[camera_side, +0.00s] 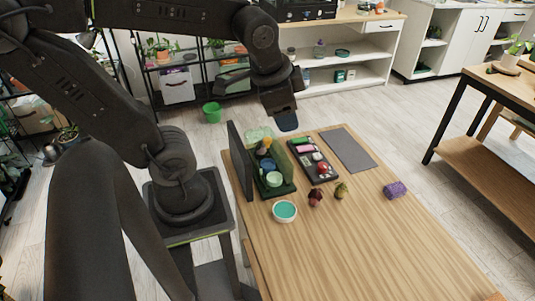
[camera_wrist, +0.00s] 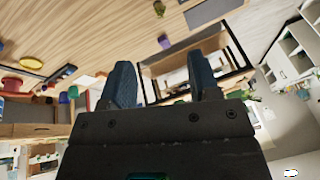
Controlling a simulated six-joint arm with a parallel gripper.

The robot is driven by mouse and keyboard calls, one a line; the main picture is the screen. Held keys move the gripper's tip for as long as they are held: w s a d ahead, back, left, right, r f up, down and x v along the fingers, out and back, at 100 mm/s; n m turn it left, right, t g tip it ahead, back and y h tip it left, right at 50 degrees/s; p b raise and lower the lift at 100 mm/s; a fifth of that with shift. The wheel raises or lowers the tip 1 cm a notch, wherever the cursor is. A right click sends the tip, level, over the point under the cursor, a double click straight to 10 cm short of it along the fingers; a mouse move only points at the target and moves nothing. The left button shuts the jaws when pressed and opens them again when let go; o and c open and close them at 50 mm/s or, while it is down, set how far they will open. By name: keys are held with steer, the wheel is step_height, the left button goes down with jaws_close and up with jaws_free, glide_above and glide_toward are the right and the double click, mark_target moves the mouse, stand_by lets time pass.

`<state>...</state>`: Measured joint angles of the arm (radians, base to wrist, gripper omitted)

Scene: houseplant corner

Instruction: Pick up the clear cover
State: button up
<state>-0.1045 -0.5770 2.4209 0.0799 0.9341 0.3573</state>
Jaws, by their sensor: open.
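A pale, see-through greenish piece, which looks like the clear cover (camera_side: 258,134), is at the far left end of the wooden table, behind the green caddy (camera_side: 281,189). Its lower part is partly hidden by the things in front of it. I cannot make it out surely in the wrist view. My gripper (camera_side: 286,118) hangs in the air near the table's far edge, to the right of the cover in the side view and apart from it. In the wrist view my gripper (camera_wrist: 163,82) shows two dark blue fingers spread apart with nothing between them.
A dark upright panel (camera_side: 238,165) stands along the table's left edge. A dark tray (camera_side: 306,148) of small items, a grey mat (camera_side: 348,149), a teal-filled bowl (camera_side: 284,211), dark red and olive lumps and a purple block (camera_side: 395,189) are on the table. Its front right is clear.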

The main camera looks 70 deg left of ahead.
steer(key=w+a+f+m+g+y, duration=0.1)
steer(key=w+a+f+m+g, duration=0.1)
steer(key=w+a+m, duration=0.3)
steer(key=m+g, duration=0.3)
steer(key=m, duration=0.2)
glide_toward(268, 139)
steer(key=shift+y, duration=0.4)
steer(key=x, duration=0.9)
steer(key=shift+d+f, duration=0.2)
steer(key=shift+f, duration=0.2)
steer(key=shift+c, duration=0.3)
jaws_close()
